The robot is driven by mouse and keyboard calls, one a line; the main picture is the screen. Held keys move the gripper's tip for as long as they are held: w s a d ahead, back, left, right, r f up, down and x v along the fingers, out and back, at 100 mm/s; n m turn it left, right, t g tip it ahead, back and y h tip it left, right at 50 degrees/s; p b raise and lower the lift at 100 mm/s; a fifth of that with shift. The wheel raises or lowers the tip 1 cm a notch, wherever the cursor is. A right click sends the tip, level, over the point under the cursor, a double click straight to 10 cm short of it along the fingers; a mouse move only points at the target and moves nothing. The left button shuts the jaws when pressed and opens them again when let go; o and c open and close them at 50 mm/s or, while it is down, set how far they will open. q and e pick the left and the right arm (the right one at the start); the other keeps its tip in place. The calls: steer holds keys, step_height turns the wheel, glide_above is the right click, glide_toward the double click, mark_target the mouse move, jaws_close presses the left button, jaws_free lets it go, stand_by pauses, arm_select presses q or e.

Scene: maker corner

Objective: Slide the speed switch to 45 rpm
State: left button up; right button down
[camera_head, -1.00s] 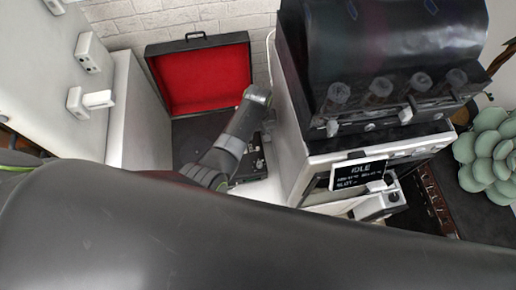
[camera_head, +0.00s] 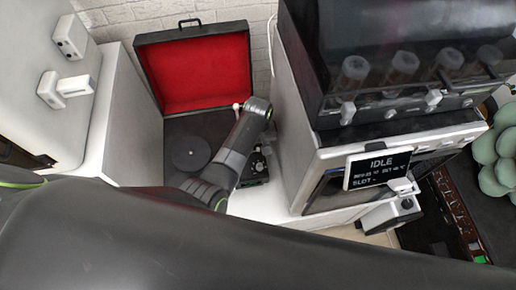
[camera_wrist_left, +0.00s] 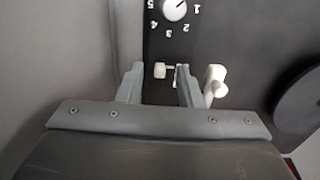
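The record player stands open at the back, its red-lined lid (camera_head: 195,72) raised and its dark platter (camera_head: 191,153) on the deck's left. In the left wrist view, the deck has a round white knob (camera_wrist_left: 174,9) marked 1 to 5. Below it a small pale nub (camera_wrist_left: 160,70), seemingly the speed switch, sits between the fingertips of my left gripper (camera_wrist_left: 160,76). The fingers are apart; contact with the nub cannot be told. A pale tonearm part (camera_wrist_left: 215,84) is just right of the right finger. In the head view my wrist hides the fingertips. My right gripper is not seen.
A white cabinet (camera_head: 131,125) stands on the left. A green succulent (camera_head: 497,160) is at the far right. The deck around the platter is clear.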

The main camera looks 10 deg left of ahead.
arm_select(q)
steer(key=shift+f, duration=0.1)
jaws_close()
